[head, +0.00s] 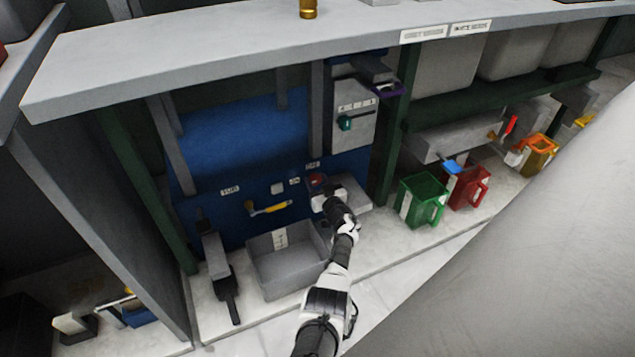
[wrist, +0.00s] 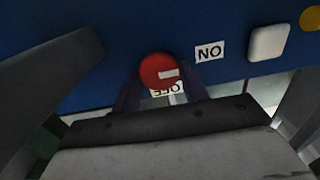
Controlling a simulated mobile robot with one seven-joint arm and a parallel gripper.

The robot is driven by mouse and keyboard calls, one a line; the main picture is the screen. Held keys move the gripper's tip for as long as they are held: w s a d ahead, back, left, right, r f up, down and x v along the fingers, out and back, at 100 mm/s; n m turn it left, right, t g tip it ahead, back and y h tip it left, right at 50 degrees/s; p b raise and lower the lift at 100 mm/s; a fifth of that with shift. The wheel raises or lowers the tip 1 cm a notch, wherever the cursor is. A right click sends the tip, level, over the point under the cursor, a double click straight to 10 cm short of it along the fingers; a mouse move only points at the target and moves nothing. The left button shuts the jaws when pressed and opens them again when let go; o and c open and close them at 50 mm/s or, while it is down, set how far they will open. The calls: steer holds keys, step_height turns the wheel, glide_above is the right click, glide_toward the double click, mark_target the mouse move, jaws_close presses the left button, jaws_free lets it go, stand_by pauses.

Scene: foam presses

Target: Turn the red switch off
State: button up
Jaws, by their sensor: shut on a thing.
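The red switch (head: 316,180) is a round knob on the blue back panel (head: 245,140). In the wrist view the red switch (wrist: 154,68) shows a white mark pointing right. The ON label (wrist: 209,52) appears upside down to its upper right, and the OFF label (wrist: 164,89) upside down just below it, partly covered. My gripper (head: 320,190) is at the panel, over the switch's lower side. In the wrist view the dark fingers of my gripper (wrist: 161,84) stand on both sides of the knob, shut on it. Their exact contact is partly hidden.
A yellow-handled lever (head: 270,208) and a white square button (head: 277,188) are left of the switch. A grey bin (head: 285,265) stands below. A green-handled box (head: 354,120) is above right. Green (head: 422,200) and red (head: 469,187) containers stand right.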

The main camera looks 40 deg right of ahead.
steer(key=m, duration=0.4)
steer(key=shift+d+m+p, duration=0.1)
steer(key=shift+m+p, duration=0.2)
steer(key=shift+p, duration=0.1)
steer(key=m, duration=0.4)
steer(key=shift+d+m, duration=0.1)
steer(key=shift+m, duration=0.2)
steer(key=m, duration=0.4)
steer(key=shift+f, duration=0.15)
steer(key=shift+m, duration=2.2)
steer(key=o, duration=0.9)
steer(key=shift+f, duration=0.1)
steer(key=shift+o, duration=0.2)
steer(key=shift+s, duration=0.15)
